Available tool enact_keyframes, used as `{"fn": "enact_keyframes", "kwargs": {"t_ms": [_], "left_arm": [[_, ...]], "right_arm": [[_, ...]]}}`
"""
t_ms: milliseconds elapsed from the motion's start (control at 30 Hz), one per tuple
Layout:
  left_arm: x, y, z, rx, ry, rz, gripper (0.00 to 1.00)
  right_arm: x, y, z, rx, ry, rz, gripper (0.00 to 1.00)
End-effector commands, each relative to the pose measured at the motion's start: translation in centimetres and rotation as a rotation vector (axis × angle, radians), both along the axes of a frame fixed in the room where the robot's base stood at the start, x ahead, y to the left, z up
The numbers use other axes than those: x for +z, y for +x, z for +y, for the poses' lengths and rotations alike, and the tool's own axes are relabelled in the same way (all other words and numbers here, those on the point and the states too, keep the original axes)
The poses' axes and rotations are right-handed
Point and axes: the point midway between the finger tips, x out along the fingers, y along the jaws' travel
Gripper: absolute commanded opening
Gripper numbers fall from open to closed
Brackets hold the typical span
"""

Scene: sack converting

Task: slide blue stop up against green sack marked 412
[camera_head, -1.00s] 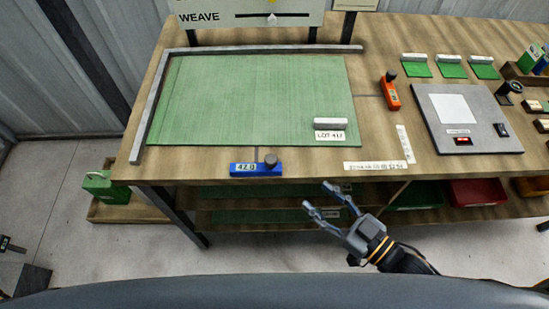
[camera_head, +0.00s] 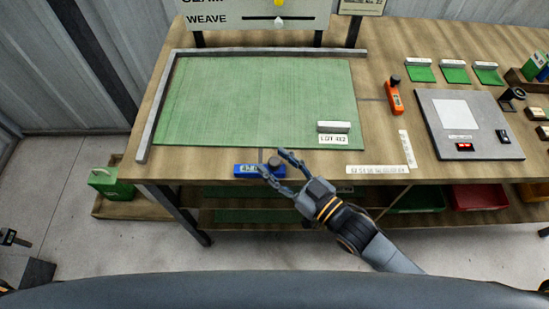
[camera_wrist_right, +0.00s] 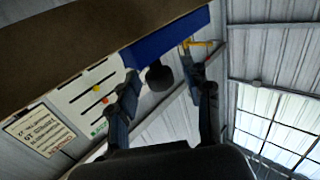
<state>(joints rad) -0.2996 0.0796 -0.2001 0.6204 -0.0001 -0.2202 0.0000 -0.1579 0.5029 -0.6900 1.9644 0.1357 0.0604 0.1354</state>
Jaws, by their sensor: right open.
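The green sack (camera_head: 240,100) lies flat on the bench, with a white bar and a small label that seems to read LOT 412 at its lower right corner. The blue stop (camera_head: 246,171) with a dark knob (camera_head: 275,161) sits at the bench's front edge, a small gap in front of the sack. My right gripper (camera_head: 272,160) is open at the stop's right end, fingers either side of the knob. In the right wrist view, the knob (camera_wrist_right: 158,76) shows between the spread fingers, below the blue stop (camera_wrist_right: 165,36). I do not see my left gripper clearly.
A grey rail (camera_head: 262,51) borders the sack's back and left side. An orange stop (camera_head: 394,98) stands to the right, near a grey panel (camera_head: 480,140). A white ruler strip (camera_head: 377,169) lies on the front edge. Green sample pieces lie behind the panel.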

Motion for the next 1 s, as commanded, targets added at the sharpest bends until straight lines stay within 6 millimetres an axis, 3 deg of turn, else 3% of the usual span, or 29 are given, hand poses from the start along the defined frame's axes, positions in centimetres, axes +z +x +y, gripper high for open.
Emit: {"fn": "enact_keyframes", "kwargs": {"t_ms": [400,467,667,1000], "left_arm": [[0.1,-0.1,0.0,0.000,0.000,0.001,0.00],[0.1,-0.1,0.0,0.000,0.000,0.001,0.00],[0.1,-0.1,0.0,0.000,0.000,0.001,0.00],[0.5,-0.2,0.0,0.000,0.001,0.003,0.00]], "right_arm": [[0.0,0.8,0.8,0.000,-0.001,-0.001,0.49],[0.0,0.8,0.8,0.000,-0.001,-0.001,0.41],[0.0,0.8,0.8,0.000,-0.001,-0.001,0.00],[0.1,1.4,0.8,0.000,-0.001,-0.001,0.00]]}}
